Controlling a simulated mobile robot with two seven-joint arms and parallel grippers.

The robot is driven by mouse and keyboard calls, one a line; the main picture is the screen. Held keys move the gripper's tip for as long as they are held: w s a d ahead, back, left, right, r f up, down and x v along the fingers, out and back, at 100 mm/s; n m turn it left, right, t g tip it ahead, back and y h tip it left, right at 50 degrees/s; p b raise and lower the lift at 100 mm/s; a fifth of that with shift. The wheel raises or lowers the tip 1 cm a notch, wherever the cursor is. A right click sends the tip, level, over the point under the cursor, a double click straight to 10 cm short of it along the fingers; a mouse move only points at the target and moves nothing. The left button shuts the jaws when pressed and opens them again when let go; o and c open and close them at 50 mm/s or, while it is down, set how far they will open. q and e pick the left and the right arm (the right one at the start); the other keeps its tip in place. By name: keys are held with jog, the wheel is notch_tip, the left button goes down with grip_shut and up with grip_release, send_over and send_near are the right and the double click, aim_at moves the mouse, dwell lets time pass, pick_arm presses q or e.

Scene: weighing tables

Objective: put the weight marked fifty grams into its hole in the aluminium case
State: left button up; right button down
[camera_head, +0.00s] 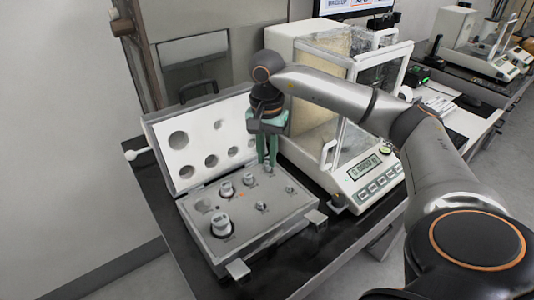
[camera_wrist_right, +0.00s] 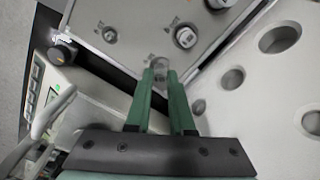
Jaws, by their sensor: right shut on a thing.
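The open aluminium case (camera_head: 240,247) lies on the black table, its lid (camera_head: 182,170) tilted up behind it. Metal weights stand in the base: a large one (camera_head: 221,222), two middling ones (camera_head: 226,188) (camera_head: 248,179) and two small ones (camera_head: 262,205) (camera_head: 290,189). My right gripper (camera_head: 267,164) points down over the back of the base, near the lid. In the wrist view its green fingers are shut on a small grey weight (camera_wrist_right: 160,66), partly hidden between the tips. I cannot read its marking or tell whether it sits in a hole. My left gripper is not in view.
A white balance (camera_head: 365,178) with a glass draft shield stands close to the right of the case and my right gripper. Two latches (camera_head: 238,269) (camera_head: 316,217) stick out from the case's front edge. Another balance (camera_head: 478,40) stands far back right.

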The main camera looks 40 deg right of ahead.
jog(key=shift+f, duration=0.15)
jog(key=shift+f+b, duration=0.65)
jog(key=shift+f, duration=0.1)
jog(key=shift+f, duration=0.1)
jog(key=c, duration=0.7)
grip_release()
